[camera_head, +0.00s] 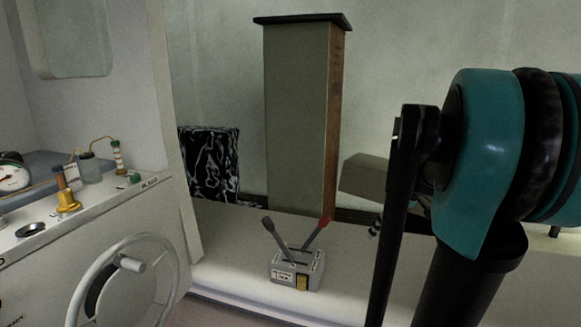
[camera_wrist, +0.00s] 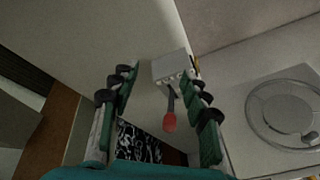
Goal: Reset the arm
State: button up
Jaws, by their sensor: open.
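My arm (camera_head: 490,165) fills the right side of the head view, with teal and black links. My gripper (camera_wrist: 158,76) shows in the wrist view, its two green and black fingers spread wide and shut on nothing. The gripper's fingers cannot be made out in the head view. In the wrist view, a red-knobbed lever (camera_wrist: 169,122) and its grey control box (camera_wrist: 171,66) appear between the fingers, with visible gaps on both sides; their distance from the fingers is unclear.
The grey control box (camera_head: 297,274) with two levers stands on the pale bench (camera_head: 232,232). A tall grey-green cabinet (camera_head: 295,115) stands behind it, beside a black-and-white patterned object (camera_head: 209,163). A white console with a handwheel (camera_head: 125,280) is at left. A brownish box (camera_head: 365,177) is near my arm.

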jog(key=s+a+f+m+t+h, duration=0.1)
jog(key=s+a+f+m, duration=0.2)
jog(key=s+f, duration=0.3)
jog(key=s+a+f+m+t+h, duration=0.1)
jog(key=s+a+f+m+h, duration=0.1)
jog(key=s+f, duration=0.5)
notch_tip(320, 180, down, 3)
jog(key=shift+s+a+f+m+h, duration=0.1)
jog(key=shift+s+a+m+h, duration=0.15)
jog(key=shift+a+m, duration=0.8)
